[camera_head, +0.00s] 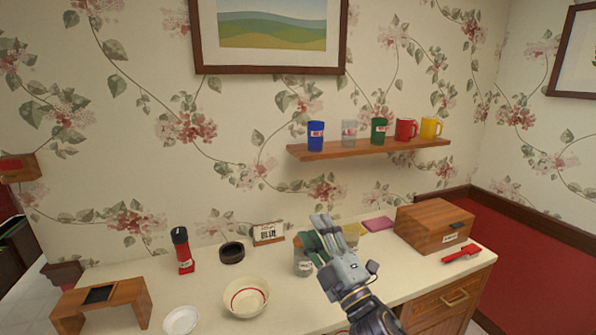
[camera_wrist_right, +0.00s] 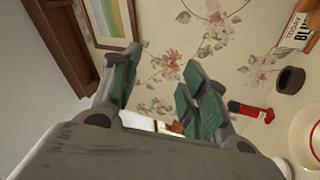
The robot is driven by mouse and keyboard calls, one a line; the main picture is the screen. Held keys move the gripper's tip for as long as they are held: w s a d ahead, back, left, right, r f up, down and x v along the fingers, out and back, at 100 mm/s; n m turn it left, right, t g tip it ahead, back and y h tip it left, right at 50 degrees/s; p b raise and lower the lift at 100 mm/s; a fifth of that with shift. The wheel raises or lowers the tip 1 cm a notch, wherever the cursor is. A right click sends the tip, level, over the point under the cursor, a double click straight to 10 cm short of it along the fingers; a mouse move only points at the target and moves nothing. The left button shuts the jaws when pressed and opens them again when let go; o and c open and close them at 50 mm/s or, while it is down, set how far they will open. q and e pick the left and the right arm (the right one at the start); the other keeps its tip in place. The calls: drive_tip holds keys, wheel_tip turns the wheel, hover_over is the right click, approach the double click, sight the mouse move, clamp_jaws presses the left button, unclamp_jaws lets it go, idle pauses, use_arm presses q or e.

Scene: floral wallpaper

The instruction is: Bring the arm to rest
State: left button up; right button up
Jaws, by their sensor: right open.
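My right gripper (camera_head: 322,233) is above the cream counter in the head view, in front of several small items. Its grey fingers with green pads point up and away. In the right wrist view the fingers (camera_wrist_right: 160,90) are spread apart with nothing between them but the wall behind. It hides part of a cup-like container (camera_head: 303,262) on the counter. My left gripper is not in the head view.
The counter (camera_head: 225,318) holds a bowl (camera_head: 246,297), red bottle (camera_head: 183,252), dark round dish (camera_head: 231,252), small sign (camera_head: 268,233), wooden box (camera_head: 434,225) and red tool (camera_head: 461,254). A wall shelf (camera_head: 370,148) with several cups is above. A wooden stand (camera_head: 128,293) is at left.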

drive_tip(key=s+d+f+m+g+h, duration=0.25)
drive_tip(key=d+f+m+h, duration=0.35)
drive_tip(key=f, duration=0.4)
drive_tip(key=s+d+f+m+g+h, duration=0.1)
drive_tip(key=d+f+m+g+h, duration=0.35)
drive_tip(key=d+f+m, duration=0.5)
drive_tip(key=s+d+f+m+g, duration=0.3)
drive_tip(key=s+f+g, duration=0.7)
drive_tip(key=s+f, duration=0.85)
drive_tip(key=s+f+g, duration=0.1)
drive_tip(key=s+f, duration=0.1)
drive_tip(key=f, duration=1.4)
drive_tip(key=s+f, duration=0.2)
drive_tip(key=f, duration=1.4)
drive_tip(key=s+d+f, duration=0.2)
drive_tip(key=s+f, duration=0.7)
drive_tip(key=s, duration=0.1)
drive_tip(key=s+d+f+g, duration=0.1)
drive_tip(key=s+d+f, duration=0.2)
drive_tip(key=s+f, duration=0.7)
drive_tip(key=shift+s+n, duration=0.35)
drive_tip(key=shift+s, duration=0.45)
